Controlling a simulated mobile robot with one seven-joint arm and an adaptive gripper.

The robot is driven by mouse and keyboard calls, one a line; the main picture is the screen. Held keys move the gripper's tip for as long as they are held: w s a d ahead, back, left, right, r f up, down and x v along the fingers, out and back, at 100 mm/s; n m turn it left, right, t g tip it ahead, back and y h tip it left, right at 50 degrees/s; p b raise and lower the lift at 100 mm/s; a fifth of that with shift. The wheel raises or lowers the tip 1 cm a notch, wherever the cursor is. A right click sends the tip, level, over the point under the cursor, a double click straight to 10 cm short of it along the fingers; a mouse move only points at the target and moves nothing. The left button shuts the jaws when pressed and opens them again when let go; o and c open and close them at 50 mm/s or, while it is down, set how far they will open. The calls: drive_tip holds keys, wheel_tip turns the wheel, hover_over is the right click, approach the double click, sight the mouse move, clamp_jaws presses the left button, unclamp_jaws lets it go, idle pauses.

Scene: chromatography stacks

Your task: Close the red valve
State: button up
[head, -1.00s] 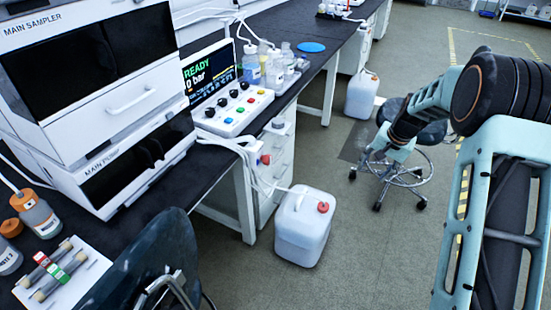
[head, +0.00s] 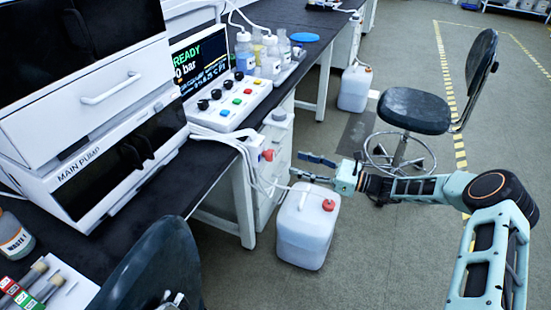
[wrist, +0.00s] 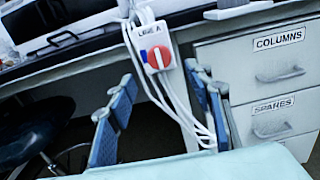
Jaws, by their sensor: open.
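The red valve (wrist: 156,57) is a round red knob with a white bar across it, on a white plate labelled LINE A. In the head view the valve (head: 267,155) is a small red spot beside the drawers, above the jug. My gripper (wrist: 160,75) is open and empty, its blue fingers spread to either side below the valve, apart from it. In the head view my gripper (head: 297,167) points left toward the valve, above the white jug.
White tubes (wrist: 185,115) hang down past the valve plate. Drawers (wrist: 250,65) marked COLUMNS and SPARES stand to its right. A white jug (head: 304,235) with a red cap stands on the floor below. A stool (head: 413,110) stands behind my arm.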

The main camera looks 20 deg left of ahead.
sight(273, 157)
drive_tip(key=a, duration=0.6)
drive_tip(key=a+b, duration=0.1)
drive_tip(key=a, duration=0.2)
drive_tip(key=shift+w, duration=0.3)
drive_tip(key=shift+c, duration=0.4)
drive_tip(key=c, duration=1.1)
